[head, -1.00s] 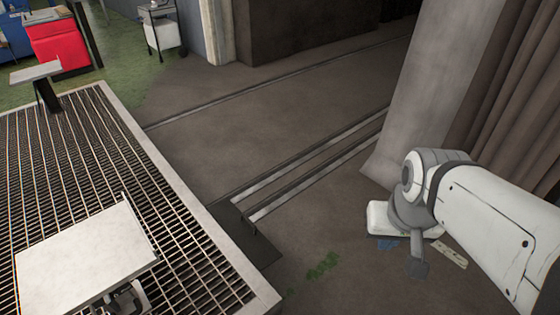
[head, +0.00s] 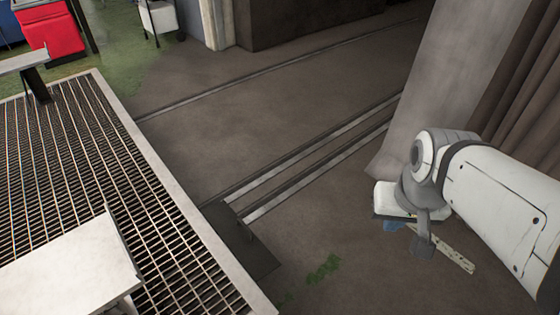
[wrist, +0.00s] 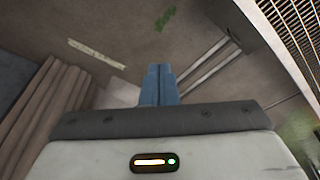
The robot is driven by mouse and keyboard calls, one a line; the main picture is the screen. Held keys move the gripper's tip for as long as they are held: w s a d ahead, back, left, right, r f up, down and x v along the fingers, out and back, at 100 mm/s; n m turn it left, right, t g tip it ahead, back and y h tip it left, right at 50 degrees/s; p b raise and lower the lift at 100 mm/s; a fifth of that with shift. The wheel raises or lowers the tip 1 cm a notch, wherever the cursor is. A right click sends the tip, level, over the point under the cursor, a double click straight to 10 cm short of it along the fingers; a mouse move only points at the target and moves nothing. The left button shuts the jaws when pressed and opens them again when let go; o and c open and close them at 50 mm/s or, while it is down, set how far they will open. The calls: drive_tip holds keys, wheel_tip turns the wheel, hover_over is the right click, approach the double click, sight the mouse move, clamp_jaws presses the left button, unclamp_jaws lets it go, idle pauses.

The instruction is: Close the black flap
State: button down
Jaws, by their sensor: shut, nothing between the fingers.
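A dark flat plate (head: 240,240) lies on the floor at the near end of the rails, beside the grated platform, in the head view. It may be the black flap, but I cannot tell for sure, nor whether it is raised. My gripper (wrist: 158,68) shows in the wrist view as two blue fingers shut together with nothing between them.
A grated platform (head: 181,204) with a pale rim fills the left, with a white panel (head: 70,270) over it. Rails (head: 320,160) run along the brown floor. A brown curtain (head: 520,100) hangs at the right. A red box (head: 52,33) stands at upper left. The middle floor is clear.

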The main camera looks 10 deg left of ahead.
drive_tip(key=w+a+f+n+g+b, duration=0.1)
drive_tip(key=w+a+f+n+b, duration=0.1)
drive_tip(key=w+a+f+b, duration=0.4)
drive_tip(key=w+a+f+n+y+b, duration=0.1)
drive_tip(key=w+a+f+b, duration=0.25)
drive_tip(key=w+f, duration=0.45)
drive_tip(key=w+a+f+n+g+b, duration=0.1)
drive_tip(key=w+a+f+n+b, duration=0.1)
drive_tip(key=w+a+f+b, duration=0.45)
drive_tip(key=w+a+f+n+g+b, duration=0.15)
drive_tip(key=w+a+f+b, duration=0.3)
drive_tip(key=f, duration=0.65)
drive_tip(key=w+a+f+n+b, duration=0.25)
drive_tip(key=a+f, duration=0.25)
drive_tip(key=f, duration=0.5)
drive_tip(key=w+a+f+n+g+b, duration=0.1)
drive_tip(key=w+a+f+b, duration=0.35)
drive_tip(key=f, duration=0.65)
wheel_tip(320, 180, down, 13)
drive_tip(key=s+a+b, duration=0.2)
drive_tip(key=b, duration=0.1)
drive_tip(key=shift+s+a+f+b, duration=0.2)
drive_tip(key=shift+b, duration=0.2)
